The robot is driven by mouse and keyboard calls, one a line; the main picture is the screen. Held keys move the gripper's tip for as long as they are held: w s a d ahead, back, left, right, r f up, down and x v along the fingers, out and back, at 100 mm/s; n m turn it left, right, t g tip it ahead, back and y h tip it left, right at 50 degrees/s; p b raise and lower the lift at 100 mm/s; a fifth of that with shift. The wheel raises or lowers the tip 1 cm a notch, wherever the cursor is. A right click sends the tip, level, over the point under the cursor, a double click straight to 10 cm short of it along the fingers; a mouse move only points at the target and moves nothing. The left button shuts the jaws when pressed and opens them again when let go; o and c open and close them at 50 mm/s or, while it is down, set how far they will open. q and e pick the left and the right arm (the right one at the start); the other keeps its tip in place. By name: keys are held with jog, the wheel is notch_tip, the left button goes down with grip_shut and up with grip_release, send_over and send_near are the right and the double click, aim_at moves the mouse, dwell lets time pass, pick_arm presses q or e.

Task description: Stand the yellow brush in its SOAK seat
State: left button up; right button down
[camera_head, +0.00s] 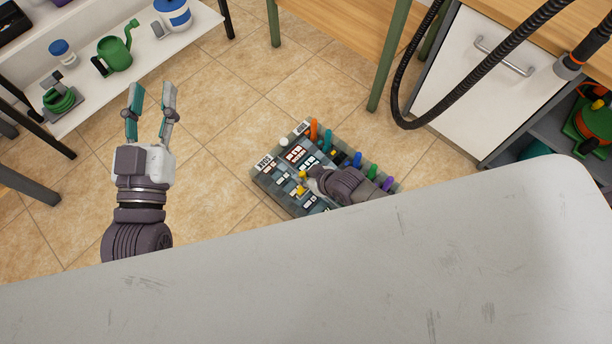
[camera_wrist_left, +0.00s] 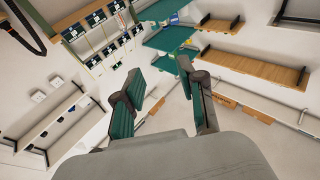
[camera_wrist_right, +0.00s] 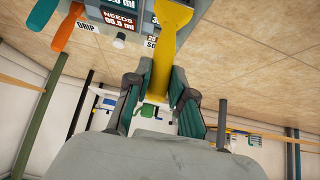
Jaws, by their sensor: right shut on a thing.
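The yellow brush (camera_wrist_right: 165,60) stands out from between the fingers of my right gripper (camera_wrist_right: 160,90) in the right wrist view, its wide end toward the labelled station. In the head view my right gripper (camera_head: 312,178) is over the station (camera_head: 262,178), with bits of yellow (camera_head: 301,190) at its tip. I cannot tell whether the brush touches a seat. My left gripper (camera_head: 151,92) is open and empty, raised left of the station; its spread fingers show in the left wrist view (camera_wrist_left: 160,85).
Orange (camera_head: 314,129), teal, blue, green and purple handles line the station's far side. A grey surface (camera_head: 380,275) fills the foreground. A shelf with a green watering can (camera_head: 115,52) stands upper left. A black hose (camera_head: 455,100) hangs by the white cabinet (camera_head: 500,80). Tiled floor is clear between.

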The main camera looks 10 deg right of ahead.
jog(key=shift+r+p, duration=0.4)
pick_arm(q)
jog(key=shift+a+f+g+y, duration=0.2)
jog(key=shift+f+g, duration=0.5)
jog(key=shift+f, duration=0.5)
jog(key=shift+a+f+g+y, duration=0.1)
jog(key=shift+f+g+y, duration=0.2)
jog(key=shift+f+g, duration=0.65)
pick_arm(e)
jog(key=shift+r, duration=0.1)
pick_arm(q)
jog(key=shift+f+t, duration=0.15)
jog(key=shift+t, duration=0.1)
